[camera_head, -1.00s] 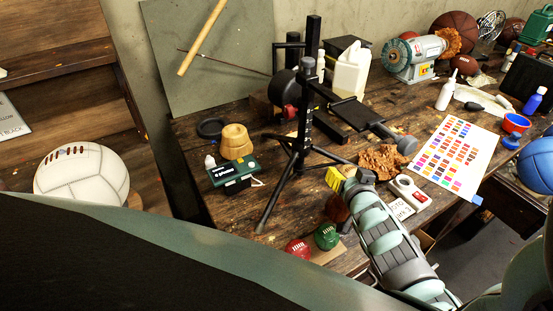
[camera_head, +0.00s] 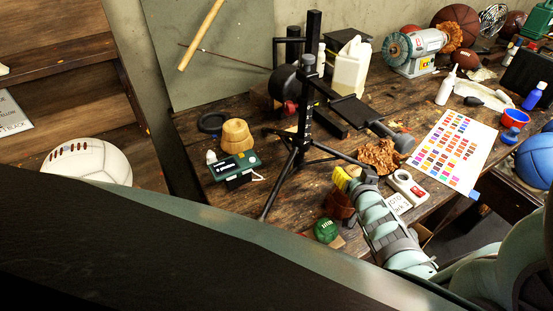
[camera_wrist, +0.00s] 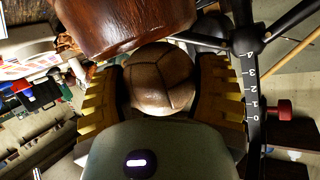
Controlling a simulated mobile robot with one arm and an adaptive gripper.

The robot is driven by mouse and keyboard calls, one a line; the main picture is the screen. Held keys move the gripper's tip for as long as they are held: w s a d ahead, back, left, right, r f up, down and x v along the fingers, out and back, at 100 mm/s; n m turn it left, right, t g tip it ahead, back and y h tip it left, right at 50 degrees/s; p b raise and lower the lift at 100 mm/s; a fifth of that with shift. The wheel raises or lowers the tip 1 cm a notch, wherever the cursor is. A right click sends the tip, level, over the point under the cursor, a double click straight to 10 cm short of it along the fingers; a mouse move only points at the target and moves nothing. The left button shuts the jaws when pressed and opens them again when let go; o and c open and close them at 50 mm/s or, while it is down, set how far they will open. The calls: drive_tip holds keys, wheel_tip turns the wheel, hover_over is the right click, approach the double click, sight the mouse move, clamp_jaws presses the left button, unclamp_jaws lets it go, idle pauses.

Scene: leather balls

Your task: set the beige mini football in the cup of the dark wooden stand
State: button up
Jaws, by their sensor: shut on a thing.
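My gripper (camera_wrist: 160,72) is shut on the beige mini football (camera_wrist: 161,80), which looks tan-brown with panel seams and sits between the yellow ribbed fingers. The dark wooden stand (camera_wrist: 125,24) fills the top of the wrist view as a glossy reddish-brown rounded body, close to the ball. I cannot tell whether ball and stand touch, and the cup's inside is hidden. In the head view the stand (camera_head: 337,206) is at the bench's front edge, just below my yellow fingers (camera_head: 343,180). The held ball is not discernible there.
A green mini ball (camera_head: 326,230) lies in front of the stand. A black tripod (camera_head: 300,150) stands close on the left, its pole and legs also near in the wrist view (camera_wrist: 252,75). A brown crumpled lump (camera_head: 378,156) and a white device (camera_head: 406,187) lie to the right.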

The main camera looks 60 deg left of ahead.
drive_tip(key=o, duration=1.2)
drive_tip(key=shift+f, duration=0.15)
drive_tip(key=shift+o, duration=0.2)
drive_tip(key=shift+s+d, duration=0.15)
drive_tip(key=shift+d, duration=0.3)
drive_tip(key=b+v, duration=0.3)
drive_tip(key=v, duration=0.8)
drive_tip(key=shift+r, duration=0.3)
drive_tip(key=shift+s, duration=0.15)
